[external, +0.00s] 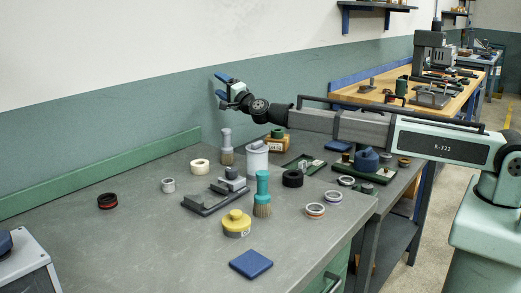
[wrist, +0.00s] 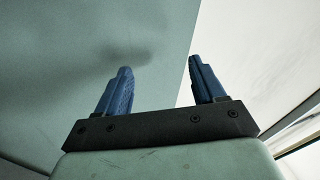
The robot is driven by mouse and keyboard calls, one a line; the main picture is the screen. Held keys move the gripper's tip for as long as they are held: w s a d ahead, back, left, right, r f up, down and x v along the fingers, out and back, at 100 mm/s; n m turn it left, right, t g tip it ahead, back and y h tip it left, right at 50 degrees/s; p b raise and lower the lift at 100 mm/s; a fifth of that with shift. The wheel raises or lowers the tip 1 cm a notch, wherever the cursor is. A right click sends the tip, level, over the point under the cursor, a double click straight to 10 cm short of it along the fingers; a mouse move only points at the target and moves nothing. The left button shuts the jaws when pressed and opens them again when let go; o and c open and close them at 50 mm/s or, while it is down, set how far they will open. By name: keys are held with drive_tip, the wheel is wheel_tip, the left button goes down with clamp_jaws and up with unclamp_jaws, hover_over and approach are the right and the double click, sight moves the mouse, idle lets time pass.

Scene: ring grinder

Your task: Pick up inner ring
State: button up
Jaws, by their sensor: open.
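My gripper (external: 219,87) is open and empty, raised high over the back of the grey bench and pointing left toward the wall. In the wrist view my gripper (wrist: 160,66) shows two blue fingers apart, with only wall between and beyond them. Several rings lie on the bench, and I cannot tell which is the inner ring. They include a silver ring (external: 333,197), a ring with an orange band (external: 315,211), a black ring (external: 292,178), a cream ring (external: 200,166), a small metal ring (external: 168,185) and a black-and-red ring (external: 107,201). All are well below my gripper.
A grey metal fixture (external: 205,203), a teal-handled brush (external: 262,197), a white canister (external: 257,160) and a yellow-capped tin (external: 237,222) crowd the middle. A blue pad (external: 251,264) lies in front. A green tray (external: 371,173) is at right. The bench's left front is mostly clear.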

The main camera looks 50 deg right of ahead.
drive_tip(key=s+a+r+n+g+y, duration=0.15)
drive_tip(key=a+n+y, duration=0.3)
drive_tip(key=a, duration=0.75)
drive_tip(key=s+a+r+n+g+y, duration=0.15)
drive_tip(key=a+n+g+y, duration=0.35)
drive_tip(key=a, duration=0.7)
drive_tip(key=s+a+r+n+g+y, duration=0.1)
drive_tip(key=s+a+n+y, duration=0.15)
drive_tip(key=a+n, duration=0.75)
drive_tip(key=n+g+h, duration=1)
drive_tip(key=n+g, duration=0.4)
drive_tip(key=n, duration=0.1)
hover_over(168, 181)
drive_tip(key=shift+m, duration=0.25)
drive_tip(key=f, duration=0.9)
drive_tip(key=d+f, duration=0.1)
drive_tip(key=f, duration=0.4)
drive_tip(key=shift+w+f, duration=0.15)
drive_tip(key=shift+f, duration=0.05)
drive_tip(key=shift+a+f, duration=0.15)
drive_tip(key=shift+f, duration=0.85)
drive_tip(key=shift+a+f, duration=0.2)
drive_tip(key=shift+f, duration=0.75)
drive_tip(key=shift+a+f, duration=0.15)
drive_tip(key=shift+f, duration=0.85)
